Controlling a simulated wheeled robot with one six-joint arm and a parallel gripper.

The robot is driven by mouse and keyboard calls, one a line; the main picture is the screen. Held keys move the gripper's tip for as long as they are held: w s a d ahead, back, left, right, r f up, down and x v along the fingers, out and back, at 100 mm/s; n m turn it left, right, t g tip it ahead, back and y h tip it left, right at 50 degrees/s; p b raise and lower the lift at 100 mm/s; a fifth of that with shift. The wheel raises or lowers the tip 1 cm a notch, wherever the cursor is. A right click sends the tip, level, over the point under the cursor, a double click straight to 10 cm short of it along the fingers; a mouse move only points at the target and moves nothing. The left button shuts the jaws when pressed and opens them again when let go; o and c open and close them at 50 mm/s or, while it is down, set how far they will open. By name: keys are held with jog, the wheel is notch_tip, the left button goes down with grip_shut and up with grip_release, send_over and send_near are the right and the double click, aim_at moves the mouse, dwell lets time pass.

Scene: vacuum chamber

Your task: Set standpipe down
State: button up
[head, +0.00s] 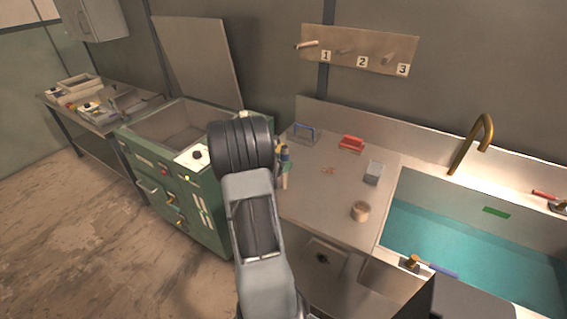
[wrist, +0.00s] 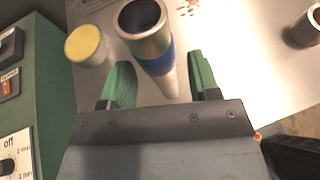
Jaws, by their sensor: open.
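The standpipe, a tube with an open metal top, a blue band (wrist: 156,62) and a pale lower part, is upright at the left end of the steel counter in the wrist view. Its lower end narrows down between my fingers; whether it touches the counter I cannot tell. My gripper (wrist: 161,78) has two green fingers, open, one on each side of the tube with visible gaps. In the head view the standpipe (head: 284,154) is partly hidden behind my arm, and the fingers are mostly hidden.
A yellow-topped round container (wrist: 87,45) is close left of the standpipe. A copper-coloured cup (head: 360,211), a grey block (head: 374,172), a red-handled item (head: 352,144) and a blue-framed item (head: 305,132) are on the counter. The water-filled basin (head: 460,238) is right; a green cabinet (head: 150,185) left.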

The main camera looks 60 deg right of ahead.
jog(key=a+r+m+t+y, duration=0.2)
jog(key=a+r+m+y, duration=0.1)
jog(key=a, duration=1.2)
jog(key=a+r+m+t+y, duration=0.3)
jog(key=a+m+y, duration=0.2)
jog(key=a, duration=1)
jog(key=s+a+r+m+t+y+b, duration=0.1)
jog(key=a+r+m+t+y, duration=0.2)
jog(key=a, duration=1.2)
jog(key=m+y, duration=0.2)
jog(key=m, duration=0.2)
jog(key=shift+s, duration=0.1)
